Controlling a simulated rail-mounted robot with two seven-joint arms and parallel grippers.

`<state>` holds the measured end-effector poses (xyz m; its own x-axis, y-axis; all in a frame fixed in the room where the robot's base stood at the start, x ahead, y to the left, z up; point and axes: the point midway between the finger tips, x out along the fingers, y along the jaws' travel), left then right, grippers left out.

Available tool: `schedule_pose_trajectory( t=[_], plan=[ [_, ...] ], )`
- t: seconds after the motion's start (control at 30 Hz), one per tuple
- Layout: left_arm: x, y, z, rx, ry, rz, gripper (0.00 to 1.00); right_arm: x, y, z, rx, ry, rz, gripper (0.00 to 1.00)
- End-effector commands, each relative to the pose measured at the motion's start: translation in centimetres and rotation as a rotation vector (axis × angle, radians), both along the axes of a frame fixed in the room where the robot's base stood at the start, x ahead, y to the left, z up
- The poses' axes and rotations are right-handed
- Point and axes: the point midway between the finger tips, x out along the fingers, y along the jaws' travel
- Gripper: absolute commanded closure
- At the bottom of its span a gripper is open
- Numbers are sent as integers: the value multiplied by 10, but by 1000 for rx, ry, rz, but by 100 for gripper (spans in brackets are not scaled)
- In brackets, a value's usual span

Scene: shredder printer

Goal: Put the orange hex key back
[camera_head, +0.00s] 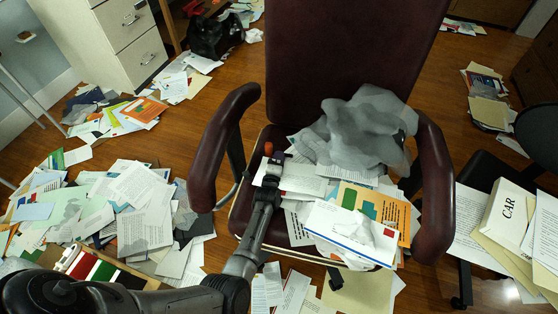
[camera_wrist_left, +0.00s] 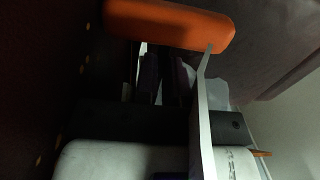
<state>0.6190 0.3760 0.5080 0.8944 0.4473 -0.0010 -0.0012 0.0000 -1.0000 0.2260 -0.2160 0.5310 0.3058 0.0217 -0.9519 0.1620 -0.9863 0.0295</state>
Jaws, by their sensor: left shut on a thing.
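The orange hex key (camera_head: 268,148) shows as a small orange end at the tip of my left gripper (camera_head: 271,165) in the head view. In the left wrist view, its thick orange handle (camera_wrist_left: 170,23) lies across the top, just beyond the dark fingers. My left gripper is shut on it, over the seat of the maroon chair (camera_head: 275,215), by the left armrest. The fingers' contact with the key is in shadow. I cannot make out the key's metal shaft for certain. My right gripper is not in view.
Papers, an orange booklet (camera_head: 374,209) and a grey crumpled bag (camera_head: 358,130) cover the chair seat. Armrests flank it. Paper piles (camera_head: 140,215) litter the floor at left. A white drawer cabinet (camera_head: 118,38) stands at back left. A box marked CAR (camera_head: 505,211) is at right.

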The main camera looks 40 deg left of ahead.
Motion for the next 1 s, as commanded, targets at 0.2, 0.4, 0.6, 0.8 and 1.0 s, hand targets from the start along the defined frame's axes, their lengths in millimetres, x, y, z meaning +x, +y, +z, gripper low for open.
schedule_pose_trajectory(
  t=[0.2,0.4,0.6,0.8,1.0],
  plan=[
    [0,0,2,1,-2,0,100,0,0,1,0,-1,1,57],
    [0,0,-2,0,-1,0,85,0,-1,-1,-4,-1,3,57],
    [0,0,-2,0,0,0,66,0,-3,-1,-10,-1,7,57],
    [0,0,-2,0,0,0,64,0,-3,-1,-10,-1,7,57],
    [-2,-1,3,0,1,0,64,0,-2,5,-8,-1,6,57]
  ],
)
